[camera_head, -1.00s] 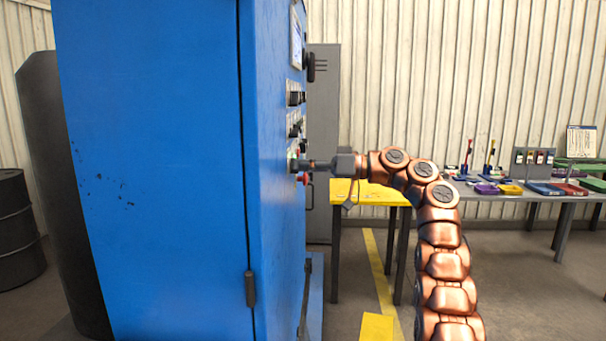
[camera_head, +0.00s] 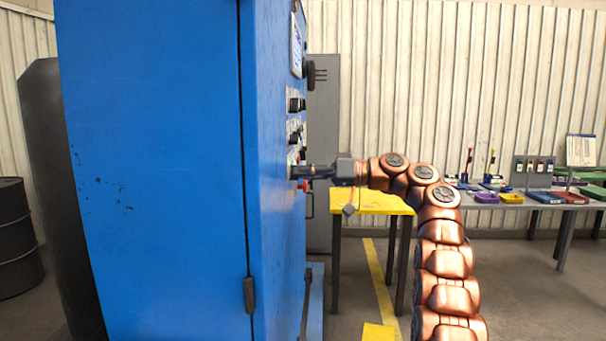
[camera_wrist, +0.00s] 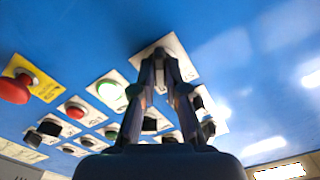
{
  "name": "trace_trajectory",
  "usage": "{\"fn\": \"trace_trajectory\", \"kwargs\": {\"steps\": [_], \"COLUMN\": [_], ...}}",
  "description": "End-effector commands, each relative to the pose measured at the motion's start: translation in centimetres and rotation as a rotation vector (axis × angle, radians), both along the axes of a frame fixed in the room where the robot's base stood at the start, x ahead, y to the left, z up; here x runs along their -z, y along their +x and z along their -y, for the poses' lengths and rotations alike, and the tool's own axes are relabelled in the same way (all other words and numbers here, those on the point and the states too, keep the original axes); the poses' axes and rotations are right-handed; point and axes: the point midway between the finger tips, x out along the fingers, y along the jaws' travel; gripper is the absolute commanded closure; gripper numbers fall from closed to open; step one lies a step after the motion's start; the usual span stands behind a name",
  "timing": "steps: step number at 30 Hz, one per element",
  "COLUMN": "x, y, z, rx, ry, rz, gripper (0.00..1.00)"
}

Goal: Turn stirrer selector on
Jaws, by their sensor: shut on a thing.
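The blue furnace control cabinet (camera_head: 150,170) fills the left of the head view, its panel face seen nearly edge-on. My gripper (camera_head: 298,172) reaches it from the right, at the lower part of the control column. In the wrist view my gripper (camera_wrist: 160,57) has its fingertips brought together over a white label plate (camera_wrist: 179,43) on the blue panel. It is shut on a selector knob there, which the fingertips mostly hide. The plate's lettering and the knob's exact angle cannot be read.
In the wrist view a red mushroom button (camera_wrist: 14,89) on a yellow plate, a green button (camera_wrist: 112,96) and several other controls sit near the fingers. A yellow table (camera_head: 372,204) stands behind my arm. A grey bench (camera_head: 520,199) with coloured trays is at right.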

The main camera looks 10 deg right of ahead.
Motion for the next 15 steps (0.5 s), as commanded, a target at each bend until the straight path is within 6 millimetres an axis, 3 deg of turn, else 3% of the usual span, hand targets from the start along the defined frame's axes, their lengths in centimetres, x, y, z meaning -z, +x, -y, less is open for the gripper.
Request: {"fn": "trace_trajectory", "kwargs": {"steps": [10, 11, 15], "x": [0.04, 0.04, 0.04], "y": [0.05, 0.05, 0.03], "z": [0.02, 0.0, 0.0], "rx": [0.001, 0.001, 0.0], "ry": [0.001, 0.0, 0.001], "rz": [-0.002, -0.002, -0.002], "gripper": [1.0, 0.86, 0.71]}}
